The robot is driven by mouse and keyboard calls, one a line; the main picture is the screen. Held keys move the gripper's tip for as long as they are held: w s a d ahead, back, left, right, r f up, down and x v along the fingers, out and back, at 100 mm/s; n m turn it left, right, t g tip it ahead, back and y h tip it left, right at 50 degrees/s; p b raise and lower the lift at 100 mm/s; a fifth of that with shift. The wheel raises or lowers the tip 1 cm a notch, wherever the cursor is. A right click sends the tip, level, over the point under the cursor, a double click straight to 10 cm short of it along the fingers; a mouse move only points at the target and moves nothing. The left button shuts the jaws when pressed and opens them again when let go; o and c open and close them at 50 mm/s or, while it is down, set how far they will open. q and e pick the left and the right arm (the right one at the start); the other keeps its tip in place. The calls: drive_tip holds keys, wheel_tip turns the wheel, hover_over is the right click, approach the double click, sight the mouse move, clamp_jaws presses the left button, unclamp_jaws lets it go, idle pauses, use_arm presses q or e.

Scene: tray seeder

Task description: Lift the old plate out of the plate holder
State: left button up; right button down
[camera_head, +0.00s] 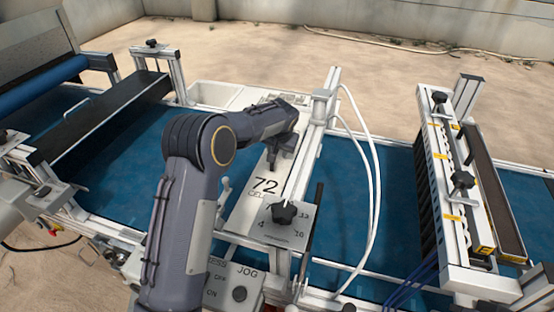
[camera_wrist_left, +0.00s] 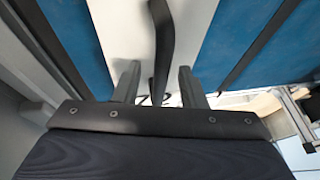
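The old plate is a white plate marked "72" (camera_head: 245,208), lying lengthwise in the holder on the machine over the blue belt. My left arm reaches across it, and my left gripper (camera_head: 276,156) is low over its middle part. In the left wrist view the white plate (camera_wrist_left: 195,40) runs under the gripper, with a dark curved handle (camera_wrist_left: 160,40) standing up from it. The two fingers of my left gripper (camera_wrist_left: 158,72) are apart, one on each side of this handle, with gaps visible. My right gripper is in neither view.
A post with a black star knob (camera_head: 284,212) stands beside the plate's near end, and white hoses (camera_head: 372,170) loop to its right. A seeder unit with yellow labels (camera_head: 450,190) stands at the right. A white bin (camera_head: 215,95) lies beyond my arm.

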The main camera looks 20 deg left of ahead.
use_arm(q)
drive_tip(key=shift+w+f, duration=0.1)
drive_tip(key=shift+f, duration=0.1)
clamp_jaws()
drive_tip(key=shift+r, duration=0.15)
idle(1.2)
